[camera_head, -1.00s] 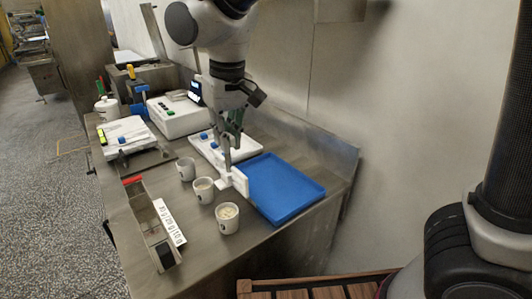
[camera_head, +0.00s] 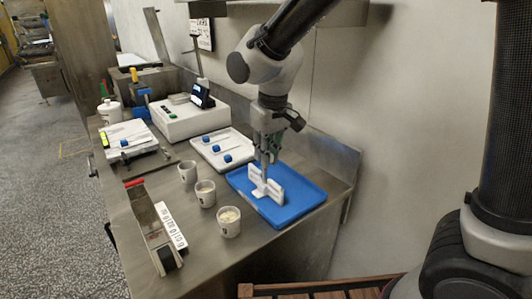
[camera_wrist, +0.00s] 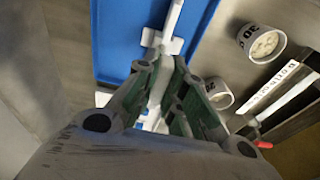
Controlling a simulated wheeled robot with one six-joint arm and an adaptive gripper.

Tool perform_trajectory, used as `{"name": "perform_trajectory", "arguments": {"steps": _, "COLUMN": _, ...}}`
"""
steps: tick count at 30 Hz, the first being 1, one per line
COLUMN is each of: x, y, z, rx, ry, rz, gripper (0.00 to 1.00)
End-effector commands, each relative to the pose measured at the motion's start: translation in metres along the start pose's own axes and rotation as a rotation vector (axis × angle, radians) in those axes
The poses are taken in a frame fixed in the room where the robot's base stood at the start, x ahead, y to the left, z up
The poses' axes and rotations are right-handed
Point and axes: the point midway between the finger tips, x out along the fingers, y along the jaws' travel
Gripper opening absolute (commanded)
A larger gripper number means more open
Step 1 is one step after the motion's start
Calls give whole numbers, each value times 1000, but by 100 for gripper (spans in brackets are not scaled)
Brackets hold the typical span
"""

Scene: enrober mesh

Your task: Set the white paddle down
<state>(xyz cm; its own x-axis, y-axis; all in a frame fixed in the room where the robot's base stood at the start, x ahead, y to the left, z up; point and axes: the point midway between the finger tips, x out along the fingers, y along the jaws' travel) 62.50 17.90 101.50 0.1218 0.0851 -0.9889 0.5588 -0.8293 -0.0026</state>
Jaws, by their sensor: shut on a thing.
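The white paddle (camera_head: 274,189) is at the blue tray (camera_head: 304,211) in the head view, its lower end over the tray's floor; whether it touches the floor I cannot tell. My gripper (camera_head: 267,166) is above it, shut on its upper part. In the wrist view the white paddle (camera_wrist: 166,38) reaches out past the fingers of my gripper (camera_wrist: 162,88) over the blue tray (camera_wrist: 112,40).
Several white cups, one of them here (camera_head: 229,221), stand left of the blue tray. A white tray (camera_head: 206,147) with blue-ended tools lies behind it. A white device (camera_head: 178,117) stands farther back. A metal splash wall (camera_head: 335,160) bounds the right side.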

Motion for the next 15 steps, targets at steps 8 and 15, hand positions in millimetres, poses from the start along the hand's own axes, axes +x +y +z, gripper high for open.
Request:
{"name": "perform_trajectory", "arguments": {"steps": 8, "x": 1, "y": 0, "z": 0, "rx": 0, "ry": 2, "rz": 0, "gripper": 0}}
{"name": "perform_trajectory", "arguments": {"steps": 15, "x": 2, "y": 0, "z": 0, "rx": 0, "ry": 2, "rz": 0, "gripper": 33}}
